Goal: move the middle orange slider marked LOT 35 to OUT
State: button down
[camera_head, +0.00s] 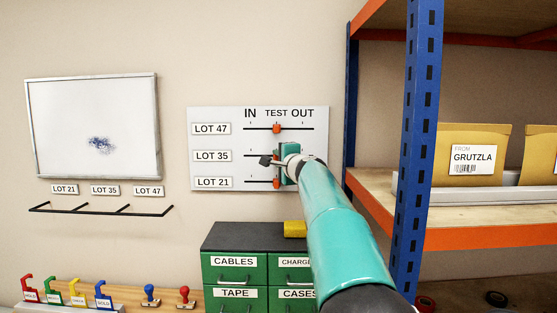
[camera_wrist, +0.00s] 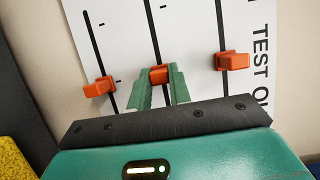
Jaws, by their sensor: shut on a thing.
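The white board (camera_head: 200,116) on the wall has three horizontal tracks labelled LOT 47, LOT 35 and LOT 21, under IN, TEST and OUT. In the wrist view the middle orange slider (camera_wrist: 158,74) sits between the green fingers of my gripper (camera_wrist: 160,84), which is shut on it. It is roughly level with the two outer sliders. In the head view my gripper (camera_head: 288,152) covers the LOT 35 slider. The LOT 47 slider (camera_head: 276,129) stands under TEST and also shows in the wrist view (camera_wrist: 233,61). The LOT 21 slider (camera_head: 277,183) is also near TEST.
A blue and orange shelf rack (camera_head: 424,130) stands close to the right of the board. A green drawer cabinet (camera_head: 232,272) stands below, with a yellow object (camera_head: 294,229) on top. A whiteboard (camera_head: 95,115) and a black rail (camera_head: 100,210) are on the left wall.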

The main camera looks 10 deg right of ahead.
jog(key=s+d, duration=0.1)
jog(key=d, duration=0.7)
jog(key=shift+s, duration=0.3)
jog(key=shift+d, duration=0.15)
